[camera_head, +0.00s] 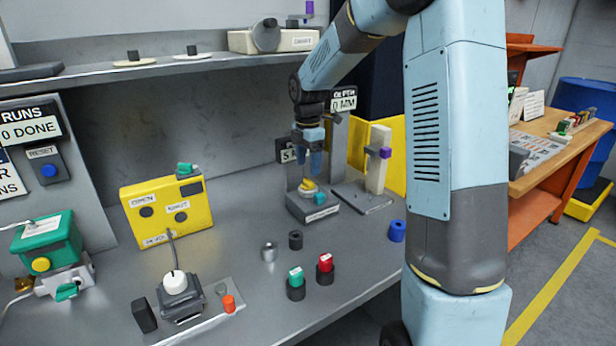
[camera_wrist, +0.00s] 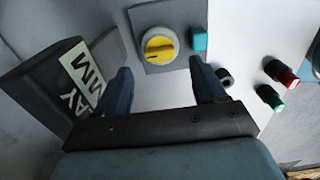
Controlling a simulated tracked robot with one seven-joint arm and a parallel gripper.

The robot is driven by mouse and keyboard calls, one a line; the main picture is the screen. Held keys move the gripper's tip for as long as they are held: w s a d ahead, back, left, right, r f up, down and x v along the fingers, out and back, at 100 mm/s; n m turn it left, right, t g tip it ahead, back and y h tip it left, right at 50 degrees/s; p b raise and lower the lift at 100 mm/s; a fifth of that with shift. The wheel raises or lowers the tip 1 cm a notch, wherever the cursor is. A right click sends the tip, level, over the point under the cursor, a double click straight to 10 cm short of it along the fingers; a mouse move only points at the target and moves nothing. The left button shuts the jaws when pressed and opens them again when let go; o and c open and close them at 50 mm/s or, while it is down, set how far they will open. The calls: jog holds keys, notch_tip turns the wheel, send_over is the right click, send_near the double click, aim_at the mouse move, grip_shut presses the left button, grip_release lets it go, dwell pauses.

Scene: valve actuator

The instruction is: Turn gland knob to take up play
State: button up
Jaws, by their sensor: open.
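A yellow knob (camera_head: 308,187) with a pale ring sits on a dark grey base (camera_head: 300,207) near the back of the bench. My gripper (camera_head: 309,163) points down just above it, with its fingers apart. In the wrist view the yellow knob (camera_wrist: 160,46) lies ahead of the gap between the fingertips of my gripper (camera_wrist: 163,78). The fingers hold nothing. A teal piece (camera_wrist: 199,39) sits right beside the knob. Which part is the gland knob cannot be told from a label; the label on the base is too small to read.
A dark sign block (camera_wrist: 75,85) stands close left of my gripper in the wrist view. A post with a purple piece (camera_head: 378,160) stands right of the base. Green (camera_head: 296,285) and red (camera_head: 325,268) capped pieces stand in front. A yellow panel box (camera_head: 165,212) is left.

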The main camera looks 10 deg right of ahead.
aim_at(308, 180)
jog(key=shift+f, duration=2.45)
jog(key=c, duration=1.1)
